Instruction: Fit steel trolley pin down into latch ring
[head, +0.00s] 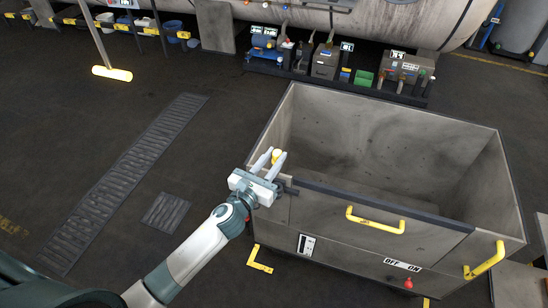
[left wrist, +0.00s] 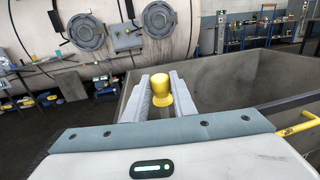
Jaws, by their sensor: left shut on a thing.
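My left gripper (head: 272,158) is at the front left corner of the grey steel trolley (head: 375,264). It is shut on the yellow knob (head: 276,154) of the pin. In the left wrist view the yellow knob (left wrist: 158,102) stands upright between the two grey fingers. The pin's shaft below the knob is hidden by the fingers and palm. A dark fitting (head: 287,189) shows at the trolley corner just beside my gripper; I cannot tell whether it is the latch ring or whether the pin is in it. My right gripper is not in view.
The trolley is open-topped and looks empty, with yellow handles (head: 375,221) on its front and a red knob (head: 408,283) low down. A large cylindrical vessel (left wrist: 105,35) and racks of tools stand behind. The dark floor left of the trolley is clear around the drain grates (head: 166,212).

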